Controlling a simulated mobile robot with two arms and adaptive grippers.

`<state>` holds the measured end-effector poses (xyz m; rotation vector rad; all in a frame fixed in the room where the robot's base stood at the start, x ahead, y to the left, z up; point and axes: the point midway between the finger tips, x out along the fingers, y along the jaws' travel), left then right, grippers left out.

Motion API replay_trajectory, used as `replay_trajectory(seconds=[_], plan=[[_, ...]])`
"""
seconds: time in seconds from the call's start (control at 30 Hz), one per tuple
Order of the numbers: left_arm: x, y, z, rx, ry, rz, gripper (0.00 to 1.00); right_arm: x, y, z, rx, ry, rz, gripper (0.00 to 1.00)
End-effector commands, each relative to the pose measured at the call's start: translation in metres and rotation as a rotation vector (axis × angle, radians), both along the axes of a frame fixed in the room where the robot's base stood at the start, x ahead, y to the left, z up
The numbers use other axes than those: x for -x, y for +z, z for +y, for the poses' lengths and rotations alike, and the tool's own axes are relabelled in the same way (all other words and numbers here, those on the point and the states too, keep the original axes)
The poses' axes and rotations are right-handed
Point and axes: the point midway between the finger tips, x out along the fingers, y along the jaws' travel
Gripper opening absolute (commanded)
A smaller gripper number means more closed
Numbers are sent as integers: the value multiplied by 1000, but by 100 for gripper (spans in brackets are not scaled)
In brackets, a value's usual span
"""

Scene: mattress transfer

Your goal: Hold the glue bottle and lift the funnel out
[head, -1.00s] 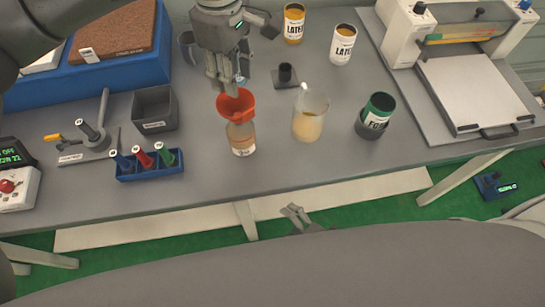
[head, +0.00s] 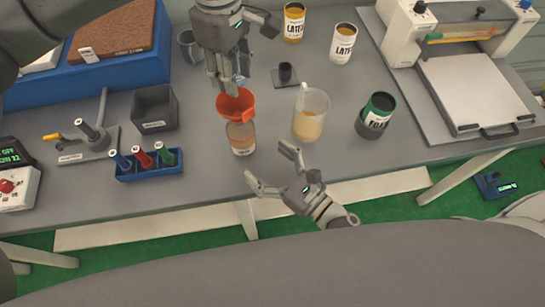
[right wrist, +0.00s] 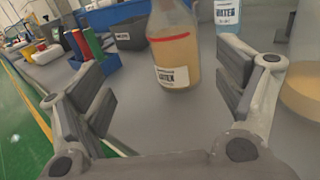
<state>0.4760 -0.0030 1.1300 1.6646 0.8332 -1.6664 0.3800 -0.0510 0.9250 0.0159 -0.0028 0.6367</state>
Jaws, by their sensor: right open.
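The glue bottle (head: 241,138), clear with beige content and a pale label, stands upright on the table; it also shows in the right wrist view (right wrist: 174,60). The red funnel (head: 236,104) sits in its mouth, spout hidden. My left gripper (head: 227,86) is just above and behind the funnel, pointing down; whether its fingers touch the rim or how far they are parted is unclear. My right gripper (head: 267,164) is open and empty at the table's front edge, its fingers pointing toward the bottle. In the right wrist view the bottle stands beyond and between the spread fingers (right wrist: 172,95).
A beaker of beige liquid (head: 309,122) stands right of the bottle, with a green-topped foam can (head: 376,114) beyond it. The table is clear directly before the bottle.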

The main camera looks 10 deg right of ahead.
Motion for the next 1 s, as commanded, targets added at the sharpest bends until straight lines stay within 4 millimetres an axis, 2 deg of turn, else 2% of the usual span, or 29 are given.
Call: replay_trajectory(seconds=[0.07,0.17,0.7,1.0], plan=[[0,0,0,0,0,0,36,-6,0,-8,13,-35,-3,88],[0,0,0,0,0,0,36,-12,0,-9,18,-50,-4,88],[0,0,0,0,0,0,36,-80,-1,37,16,-47,-3,88],[0,0,0,0,0,0,36,-96,-1,48,15,-48,-1,88]])
